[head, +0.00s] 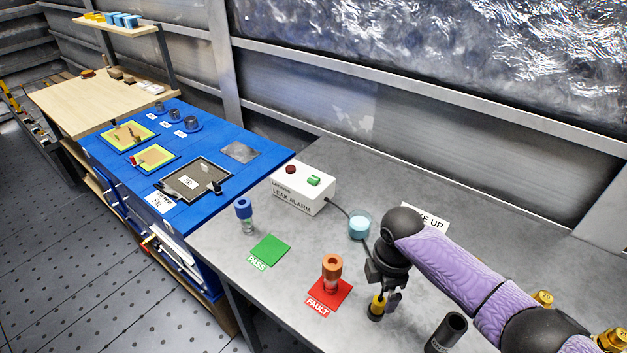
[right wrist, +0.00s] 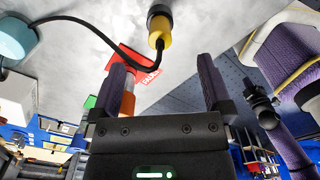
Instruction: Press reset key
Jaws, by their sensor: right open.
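The white leak alarm box (head: 300,191) stands on the grey bench with a red dome (head: 291,169) and a green key (head: 314,180) on top. I cannot read a reset label on the key. A white box side (right wrist: 18,97) shows at the left of the right wrist view. My right gripper (head: 384,288) is open, pointing down over the bench, well to the right of the box. A yellow and black probe (head: 376,307) stands just below it. In the right wrist view, the probe (right wrist: 160,32) is beyond my open fingers (right wrist: 165,88).
An orange-capped vial (head: 331,273) stands on the red FAULT square (head: 318,300). A blue-capped vial (head: 245,216) stands near the green PASS square (head: 269,250). A black cylinder (head: 447,333) is at the front right.

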